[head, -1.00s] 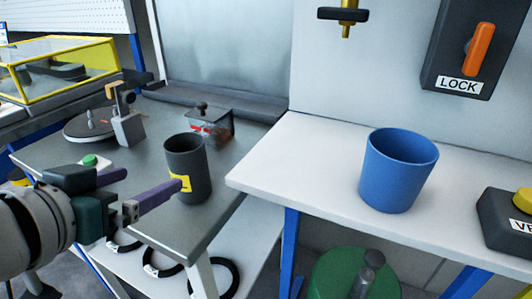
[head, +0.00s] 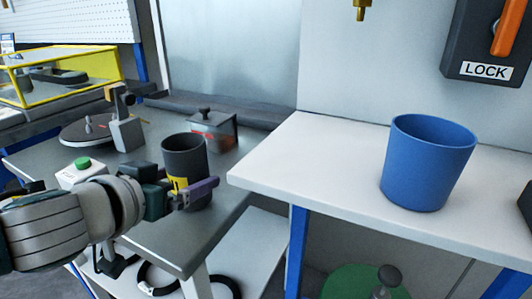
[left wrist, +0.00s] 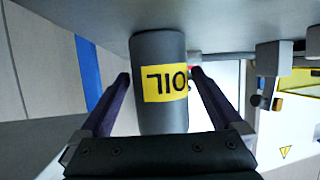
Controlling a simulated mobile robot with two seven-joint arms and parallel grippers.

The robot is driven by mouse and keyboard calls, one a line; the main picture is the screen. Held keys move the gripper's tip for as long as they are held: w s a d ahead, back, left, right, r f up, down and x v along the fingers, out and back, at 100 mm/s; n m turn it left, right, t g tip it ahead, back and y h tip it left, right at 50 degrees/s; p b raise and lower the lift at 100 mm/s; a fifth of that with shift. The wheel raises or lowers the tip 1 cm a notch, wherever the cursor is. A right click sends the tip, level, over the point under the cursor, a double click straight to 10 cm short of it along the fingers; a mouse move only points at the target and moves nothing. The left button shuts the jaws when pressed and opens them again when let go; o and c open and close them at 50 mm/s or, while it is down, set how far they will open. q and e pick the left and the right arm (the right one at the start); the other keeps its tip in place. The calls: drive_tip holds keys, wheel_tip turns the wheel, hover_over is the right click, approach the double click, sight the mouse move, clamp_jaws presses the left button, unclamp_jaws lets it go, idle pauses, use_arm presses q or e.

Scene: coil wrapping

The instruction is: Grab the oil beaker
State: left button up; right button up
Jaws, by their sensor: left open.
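The oil beaker (head: 184,150) is a dark grey cup with a yellow label, upright on the grey table near its right edge. In the left wrist view the beaker (left wrist: 158,118) shows its label reading OIL. My left gripper (head: 192,186) is open, with its purple fingers at the beaker's lower half. In the left wrist view the left gripper (left wrist: 160,80) has one finger on each side of the beaker, with a gap visible on the left side. Whether the right finger touches it I cannot tell. My right gripper is not in view.
A blue cup (head: 428,160) stands on the white table (head: 310,160) to the right. A lidded box (head: 213,130) stands behind the beaker. A grey block device (head: 127,133) and a green button (head: 82,163) are to the left. Black rings (head: 158,278) lie on the lower shelf.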

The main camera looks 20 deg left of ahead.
use_arm(q)
drive_tip(key=shift+x, duration=1.05)
drive_tip(key=c, duration=1.5)
drive_tip(key=shift+r, duration=0.15)
